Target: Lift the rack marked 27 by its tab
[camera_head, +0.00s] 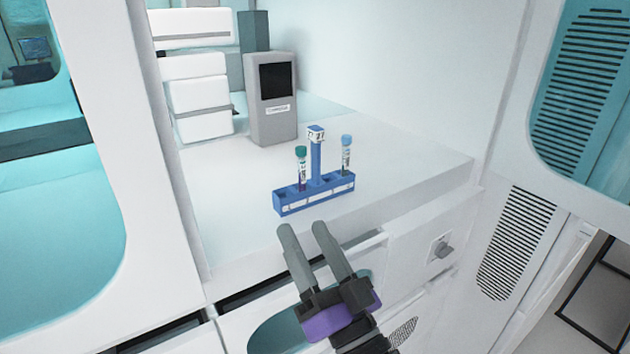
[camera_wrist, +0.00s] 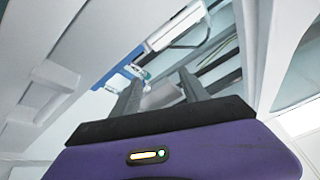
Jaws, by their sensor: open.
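The blue rack (camera_head: 290,205) stands on the white counter near its front edge in the head view. Its upright blue tab (camera_head: 316,160) rises from the middle and has a white top label marked 27 (camera_head: 316,133). One tube with a green cap (camera_head: 300,165) stands left of the tab, and one with a blue cap (camera_head: 346,155) stands right of it. My gripper (camera_head: 303,230) is open and empty, in front of the rack and apart from it. In the wrist view, my gripper's fingers (camera_wrist: 158,90) are spread, with a blue and white part, probably the rack (camera_wrist: 125,72), beyond them.
A grey device with a dark screen (camera_head: 275,98) stands behind the rack on the counter. Stacked white boxes (camera_head: 200,85) are at the back left. A drawer front with a knob (camera_head: 440,248) lies below the counter. The counter (camera_head: 400,165) right of the rack is clear.

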